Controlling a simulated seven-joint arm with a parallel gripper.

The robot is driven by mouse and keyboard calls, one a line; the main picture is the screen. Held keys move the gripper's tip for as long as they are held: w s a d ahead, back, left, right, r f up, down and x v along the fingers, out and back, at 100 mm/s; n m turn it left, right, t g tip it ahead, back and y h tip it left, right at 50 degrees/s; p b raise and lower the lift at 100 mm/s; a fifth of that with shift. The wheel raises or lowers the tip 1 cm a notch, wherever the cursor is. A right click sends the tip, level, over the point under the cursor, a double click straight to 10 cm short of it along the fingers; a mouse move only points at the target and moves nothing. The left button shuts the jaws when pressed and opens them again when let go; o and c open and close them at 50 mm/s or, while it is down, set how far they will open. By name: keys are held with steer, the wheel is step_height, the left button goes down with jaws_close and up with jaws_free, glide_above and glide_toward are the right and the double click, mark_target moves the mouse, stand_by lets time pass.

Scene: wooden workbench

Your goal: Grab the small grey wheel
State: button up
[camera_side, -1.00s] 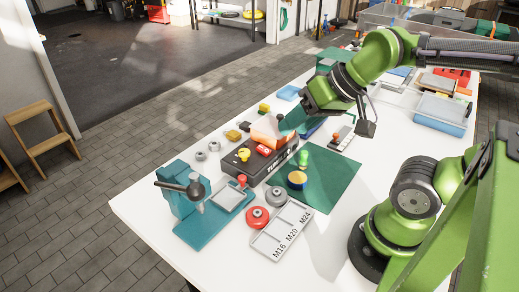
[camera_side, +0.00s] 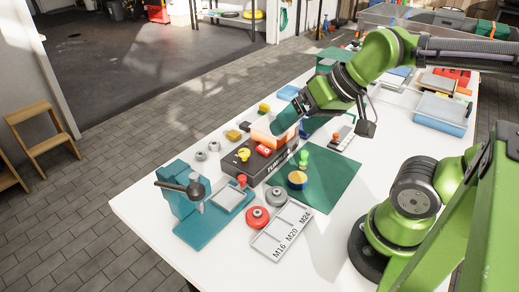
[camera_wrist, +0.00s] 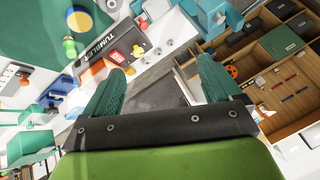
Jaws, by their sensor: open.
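A small grey wheel with a red hub (camera_side: 276,196) lies flat on the white table, beside a larger red wheel with a grey hub (camera_side: 257,218). Both are next to the grey tray marked M16, M20 and M24 (camera_side: 265,243). My gripper (camera_side: 284,123) is above the table, over the far part of the black tumbler box (camera_side: 240,168), well apart from the wheel. In the wrist view its teal fingers (camera_wrist: 162,85) stand wide apart with nothing held between them. I cannot pick out the grey wheel surely in the wrist view.
A teal press (camera_side: 195,215) stands at the table's near left end. A green mat (camera_side: 330,175) holds a green-topped peg and a yellow-blue round piece. Blue trays (camera_side: 440,113) stand at the right.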

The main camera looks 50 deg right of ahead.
steer(key=shift+f, duration=0.1)
steer(key=n+g+h, duration=0.2)
steer(key=n+g, duration=0.5)
steer(key=n, duration=0.5)
glide_above(277, 191)
step_height(277, 191, down, 7)
step_height(277, 191, down, 16)
steer(key=shift+f, duration=0.1)
steer(key=c, duration=1.2)
